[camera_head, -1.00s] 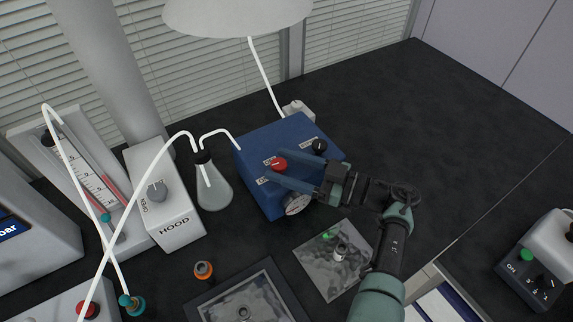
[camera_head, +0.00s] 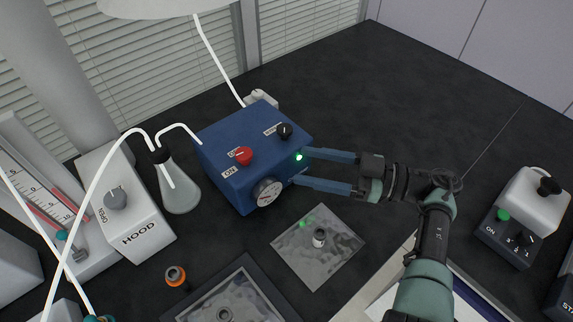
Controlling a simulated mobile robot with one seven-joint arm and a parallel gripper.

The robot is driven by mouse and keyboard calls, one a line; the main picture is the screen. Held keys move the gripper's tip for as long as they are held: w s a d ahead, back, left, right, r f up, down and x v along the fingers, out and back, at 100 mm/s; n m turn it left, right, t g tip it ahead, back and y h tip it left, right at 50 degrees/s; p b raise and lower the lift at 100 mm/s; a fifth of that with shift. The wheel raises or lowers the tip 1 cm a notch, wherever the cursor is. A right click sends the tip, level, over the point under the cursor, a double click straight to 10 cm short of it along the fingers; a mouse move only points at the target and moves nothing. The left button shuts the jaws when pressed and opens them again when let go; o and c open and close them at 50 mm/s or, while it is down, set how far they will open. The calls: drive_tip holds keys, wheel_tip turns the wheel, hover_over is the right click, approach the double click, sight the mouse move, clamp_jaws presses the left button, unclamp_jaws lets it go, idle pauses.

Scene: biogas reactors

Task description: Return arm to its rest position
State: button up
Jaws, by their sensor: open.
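My gripper (camera_head: 328,170) is open and empty, with its two blue fingers pointing left. The fingertips are at the right side of the blue box (camera_head: 228,178), apart from its red knob (camera_head: 243,156). I cannot tell whether the fingers touch the box's edge. The blue box also has a black knob (camera_head: 284,131), a round gauge (camera_head: 266,192) and a lit green lamp (camera_head: 299,156). My arm comes up from the lower right.
A flask (camera_head: 180,188) with white tubes and a white HOOD box (camera_head: 125,215) stand at left. A grey plate with a small metal vial (camera_head: 319,238) lies in front. An orange-topped bottle (camera_head: 176,276) stands lower left. A device with knobs (camera_head: 527,215) is at right. The back right of the bench is clear.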

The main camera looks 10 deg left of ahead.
drive_tip(key=shift+d, duration=0.65)
